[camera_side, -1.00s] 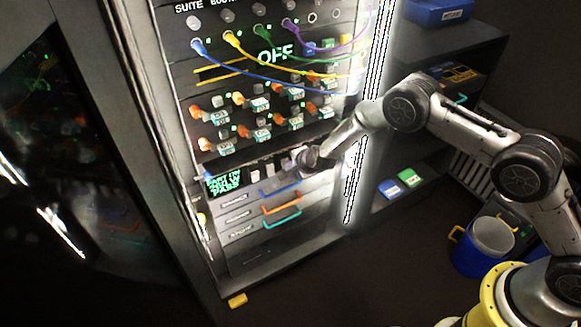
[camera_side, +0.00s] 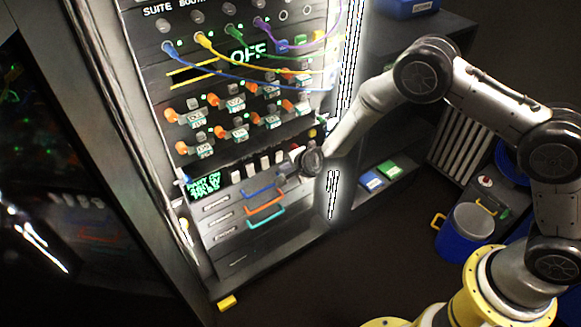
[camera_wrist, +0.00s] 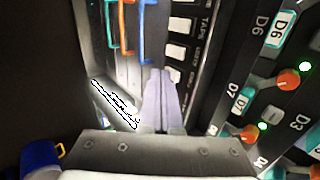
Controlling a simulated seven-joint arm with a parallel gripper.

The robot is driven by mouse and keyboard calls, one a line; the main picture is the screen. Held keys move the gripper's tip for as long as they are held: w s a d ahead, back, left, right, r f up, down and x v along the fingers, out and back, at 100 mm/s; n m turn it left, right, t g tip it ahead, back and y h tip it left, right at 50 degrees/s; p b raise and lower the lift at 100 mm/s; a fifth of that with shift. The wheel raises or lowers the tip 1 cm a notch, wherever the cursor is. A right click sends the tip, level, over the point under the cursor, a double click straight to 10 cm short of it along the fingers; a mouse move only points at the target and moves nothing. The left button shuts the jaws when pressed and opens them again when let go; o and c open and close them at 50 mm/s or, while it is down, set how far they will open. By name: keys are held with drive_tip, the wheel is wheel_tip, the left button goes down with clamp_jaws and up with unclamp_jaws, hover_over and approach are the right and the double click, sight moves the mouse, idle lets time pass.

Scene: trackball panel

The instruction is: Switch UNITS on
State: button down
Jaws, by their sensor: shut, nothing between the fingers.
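A row of pale rocker switches (camera_side: 250,170) runs along the rack's lower panel. They also show in the wrist view (camera_wrist: 178,50), with small labels beside them. One label seems to read TAPS; I cannot make out which switch is UNITS. My gripper (camera_side: 284,171) is at the right end of this row, just above the drawer handles. In the wrist view my gripper (camera_wrist: 158,76) has its fingers together and empty, with the tips beside the lowest visible switch. The fingers partly hide that end of the row, and I cannot tell whether they touch it.
Blue (camera_side: 262,189), orange (camera_side: 265,204) and teal (camera_side: 266,219) drawer handles stick out below the switches. Orange knobs (camera_side: 215,100) and coloured cables (camera_side: 215,62) are above. A green-text display (camera_side: 204,186) is left of the row. A shelf stands at the right.

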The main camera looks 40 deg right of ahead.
sight(265, 163)
drive_tip(key=shift+v, duration=1.5)
drive_tip(key=shift+s+f, duration=0.15)
drive_tip(key=shift+f, duration=0.6)
drive_tip(key=shift+f, duration=0.1)
drive_tip(key=w+r+x, duration=0.1)
drive_tip(key=w+x, duration=0.1)
drive_tip(key=x, duration=1.1)
drive_tip(key=shift+r, duration=0.4)
